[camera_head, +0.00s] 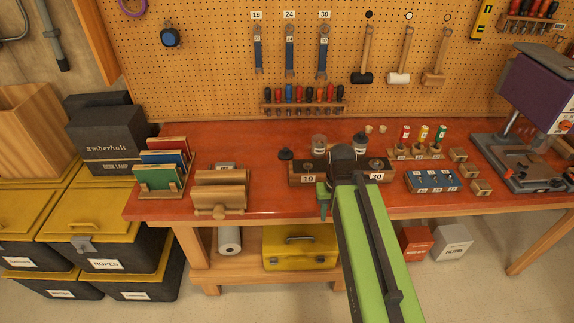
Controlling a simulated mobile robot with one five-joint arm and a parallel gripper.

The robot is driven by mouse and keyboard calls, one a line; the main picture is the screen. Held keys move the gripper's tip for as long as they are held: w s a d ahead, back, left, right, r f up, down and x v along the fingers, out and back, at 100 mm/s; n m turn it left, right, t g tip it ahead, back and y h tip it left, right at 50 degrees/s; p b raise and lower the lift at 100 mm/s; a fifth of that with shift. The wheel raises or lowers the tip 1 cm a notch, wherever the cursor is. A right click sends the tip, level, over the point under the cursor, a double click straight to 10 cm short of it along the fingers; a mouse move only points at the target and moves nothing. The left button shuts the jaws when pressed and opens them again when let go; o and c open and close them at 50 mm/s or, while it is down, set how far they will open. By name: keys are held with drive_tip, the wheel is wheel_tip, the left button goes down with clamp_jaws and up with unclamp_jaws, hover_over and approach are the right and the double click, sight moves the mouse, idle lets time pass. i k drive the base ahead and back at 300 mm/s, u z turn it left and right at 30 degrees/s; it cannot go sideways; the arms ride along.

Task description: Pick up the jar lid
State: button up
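My green and black arm reaches up from the bottom to the bench front. My gripper (325,201) is at its far end, just in front of a dark wooden block (307,172) with labels 19 and 30. The arm hides the block's middle, and the fingers are too small and covered to tell open from shut. Two jars, a left jar (319,144) and a right jar (360,142), stand behind the block. A small dark piece (285,154), possibly the jar lid, lies on the red bench top left of the block, apart from my gripper. I cannot confirm which piece is the lid.
The red bench (258,190) has a wooden vise (220,192) and a book rack (160,191) at left. A blue box (432,182), small wooden blocks and a drill press (520,165) stand at right. A yellow toolbox (300,250) is underneath.

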sight(285, 153)
drive_tip(key=u, duration=0.05)
drive_tip(key=k, duration=0.15)
drive_tip(key=u, duration=3.8)
drive_tip(key=k, duration=1.25)
drive_tip(key=z, duration=1.65)
drive_tip(key=i, duration=1.75)
drive_tip(key=u, duration=0.1)
